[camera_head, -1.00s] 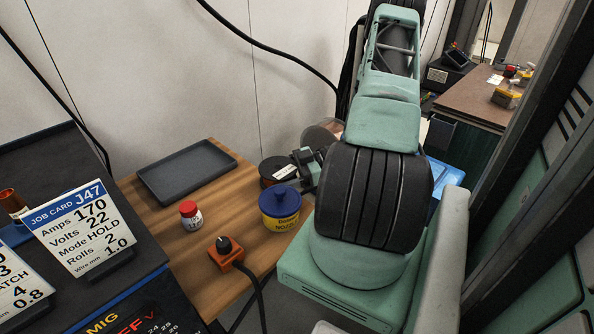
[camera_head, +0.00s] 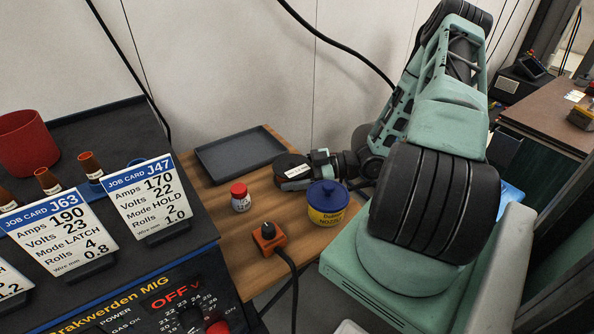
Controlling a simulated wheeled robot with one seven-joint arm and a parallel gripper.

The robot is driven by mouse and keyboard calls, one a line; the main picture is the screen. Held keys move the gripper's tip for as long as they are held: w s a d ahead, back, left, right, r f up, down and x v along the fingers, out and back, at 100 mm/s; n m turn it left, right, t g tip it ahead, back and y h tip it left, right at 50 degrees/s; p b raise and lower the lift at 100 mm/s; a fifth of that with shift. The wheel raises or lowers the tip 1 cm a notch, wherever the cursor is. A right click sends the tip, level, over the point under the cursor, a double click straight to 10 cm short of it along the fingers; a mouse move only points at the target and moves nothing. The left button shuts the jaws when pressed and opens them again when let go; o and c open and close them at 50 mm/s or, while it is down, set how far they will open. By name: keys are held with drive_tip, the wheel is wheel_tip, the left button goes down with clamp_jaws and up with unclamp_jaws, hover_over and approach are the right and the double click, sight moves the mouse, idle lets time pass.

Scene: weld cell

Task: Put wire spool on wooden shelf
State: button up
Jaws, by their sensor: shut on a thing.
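The wire spool (camera_head: 291,161) is a dark round spool with a white label on its side. It lies flat over the back right of the wooden shelf (camera_head: 222,193), near the right corner of the dark tray. My gripper (camera_head: 312,171) comes in from the right and is shut on the spool's right side. The fingertips are partly hidden by the spool and label. I cannot tell whether the spool's underside touches the wood or hangs slightly above it.
The dark tray (camera_head: 240,158) lies on the shelf behind. A red-capped bottle (camera_head: 240,197), a blue-lidded yellow jar (camera_head: 327,205) and an orange connector with cable (camera_head: 268,237) stand in front. A welding machine with job cards (camera_head: 145,200) is at left.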

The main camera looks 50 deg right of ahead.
drive_tip(key=shift+f, duration=0.1)
drive_tip(key=o, duration=1.8)
drive_tip(key=v, duration=1.2)
drive_tip(key=shift+b, duration=0.4)
